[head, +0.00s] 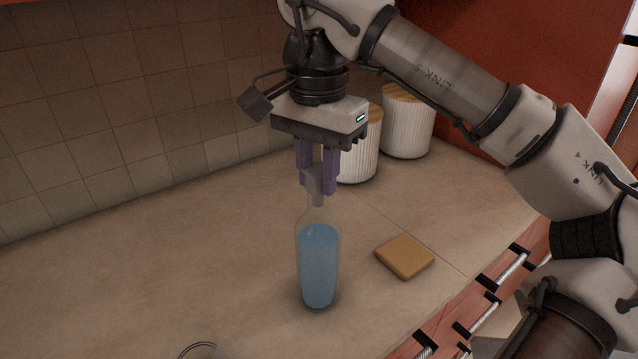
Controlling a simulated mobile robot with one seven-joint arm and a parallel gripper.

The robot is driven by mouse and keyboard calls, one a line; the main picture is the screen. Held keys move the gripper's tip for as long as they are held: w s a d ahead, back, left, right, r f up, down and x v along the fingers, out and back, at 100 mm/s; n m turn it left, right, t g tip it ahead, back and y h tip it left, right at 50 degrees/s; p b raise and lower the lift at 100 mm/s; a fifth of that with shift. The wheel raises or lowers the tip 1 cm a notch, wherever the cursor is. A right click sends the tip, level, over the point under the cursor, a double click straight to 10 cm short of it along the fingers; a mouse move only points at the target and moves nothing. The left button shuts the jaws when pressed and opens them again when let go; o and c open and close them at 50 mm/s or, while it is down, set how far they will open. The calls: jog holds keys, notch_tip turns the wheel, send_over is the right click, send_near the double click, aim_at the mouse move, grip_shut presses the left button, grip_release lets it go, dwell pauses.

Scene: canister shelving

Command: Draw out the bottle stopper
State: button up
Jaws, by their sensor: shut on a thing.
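A clear bottle (318,265) with blue liquid stands upright on the counter in the head view. A grey stopper (315,183) sits at the top of its neck. My gripper (318,186) points straight down above the bottle, with its purple fingers closed on the stopper from both sides. The fingers hide part of the stopper. I cannot tell whether the stopper's lower end is inside the neck.
Two white ribbed canisters with wooden lids, one nearer (359,158) and one farther (408,125), stand behind my gripper. A tan block (405,256) lies right of the bottle. The counter (150,270) is clear to the left. Drawer handles line the front edge.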

jog(key=shift+r+p, duration=2.45)
jog(key=shift+r, duration=0.25)
jog(key=shift+f, duration=0.1)
